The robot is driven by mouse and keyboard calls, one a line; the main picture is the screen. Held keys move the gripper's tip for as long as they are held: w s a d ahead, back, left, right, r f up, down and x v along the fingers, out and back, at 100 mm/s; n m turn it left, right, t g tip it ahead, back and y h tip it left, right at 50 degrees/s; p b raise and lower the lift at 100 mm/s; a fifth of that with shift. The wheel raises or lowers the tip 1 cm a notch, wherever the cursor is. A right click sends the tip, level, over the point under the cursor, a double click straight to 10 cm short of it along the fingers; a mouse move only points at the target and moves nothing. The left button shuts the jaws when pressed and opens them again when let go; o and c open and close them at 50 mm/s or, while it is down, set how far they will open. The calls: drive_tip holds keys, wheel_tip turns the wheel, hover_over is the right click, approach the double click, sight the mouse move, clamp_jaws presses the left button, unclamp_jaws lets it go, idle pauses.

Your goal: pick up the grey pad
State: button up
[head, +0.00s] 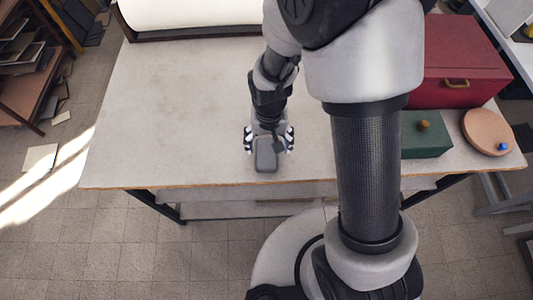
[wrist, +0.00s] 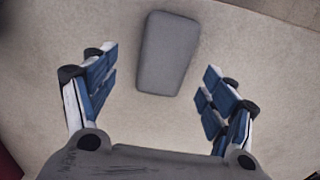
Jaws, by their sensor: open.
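The grey pad (head: 265,160) is a small rounded rectangular block lying on the pale table near its front edge. In the wrist view the grey pad (wrist: 167,53) lies ahead of the fingertips, roughly centred between the two fingers. My gripper (head: 268,141) is above the table at the pad in the head view, with a finger on either side. In the wrist view my gripper (wrist: 158,82) is wide open and empty, its blue-padded fingers apart from the pad. The height of the fingers over the table is hard to tell.
The table (head: 165,110) is clear to the left. On its right stand a red box (head: 460,65) with a brass handle, a green box (head: 425,137) with a knob, and a round tan lid-like object (head: 488,131) with a blue knob. A white roll (head: 195,12) lies at the back.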

sight(266, 152)
drive_tip(key=f, duration=0.1)
drive_tip(key=f+b, duration=0.1)
drive_tip(key=f, duration=0.3)
drive_tip(key=shift+a+f+b, duration=0.15)
drive_tip(key=shift+a+b, duration=0.15)
drive_tip(key=shift+a, duration=0.05)
drive_tip(key=c, duration=1.2)
wheel_tip(266, 152, up, 20)
drive_tip(key=p, duration=0.5)
